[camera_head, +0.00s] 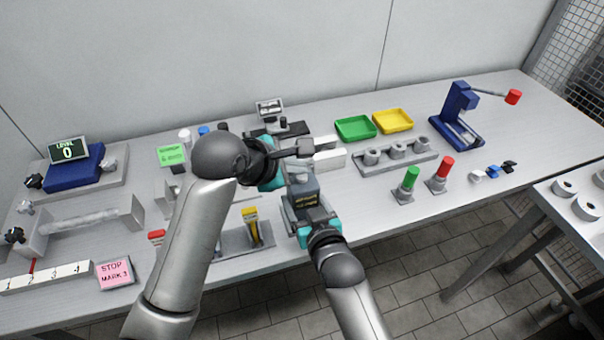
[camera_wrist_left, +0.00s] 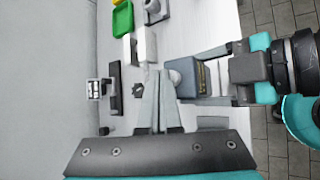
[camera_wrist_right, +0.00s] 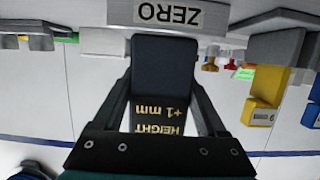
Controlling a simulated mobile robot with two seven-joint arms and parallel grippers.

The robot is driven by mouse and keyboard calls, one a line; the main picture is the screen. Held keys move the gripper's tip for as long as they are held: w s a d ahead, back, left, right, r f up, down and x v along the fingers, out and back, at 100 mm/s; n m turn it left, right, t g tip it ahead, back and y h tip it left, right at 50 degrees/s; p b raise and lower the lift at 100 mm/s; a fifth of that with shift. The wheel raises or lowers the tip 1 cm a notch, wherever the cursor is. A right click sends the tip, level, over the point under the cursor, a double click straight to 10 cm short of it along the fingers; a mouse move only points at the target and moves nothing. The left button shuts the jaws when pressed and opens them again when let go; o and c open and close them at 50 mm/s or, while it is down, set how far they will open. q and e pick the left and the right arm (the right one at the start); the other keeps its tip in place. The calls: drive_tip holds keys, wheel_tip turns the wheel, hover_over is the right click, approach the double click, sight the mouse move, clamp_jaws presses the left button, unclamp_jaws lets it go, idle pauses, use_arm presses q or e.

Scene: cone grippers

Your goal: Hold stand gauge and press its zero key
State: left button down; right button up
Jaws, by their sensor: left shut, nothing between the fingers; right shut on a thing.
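In the right wrist view the held block (camera_wrist_right: 163,70) reads "HEIGHT +1 mm" between the fingers. A light grey piece with a "ZERO" label (camera_wrist_right: 168,14) is just beyond it. My left gripper (camera_head: 309,149) is shut and empty, close to the gauge's far end.
A small display on a dark stand (camera_head: 269,108) is behind. Green (camera_head: 356,128) and yellow (camera_head: 393,121) trays, a blue press-like device (camera_head: 457,115), and green (camera_head: 411,179) and red (camera_head: 445,167) posts are to the right. A yellow block (camera_head: 250,222) stands near the front edge.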

use_arm(q)
drive_tip(key=shift+f, duration=0.4)
idle(0.4)
drive_tip(key=shift+r, duration=0.85)
drive_tip(key=shift+r, duration=0.1)
drive_tip(key=shift+r, duration=2.4)
use_arm(e)
drive_tip(key=o, duration=1.5)
drive_tip(key=shift+o, duration=0.2)
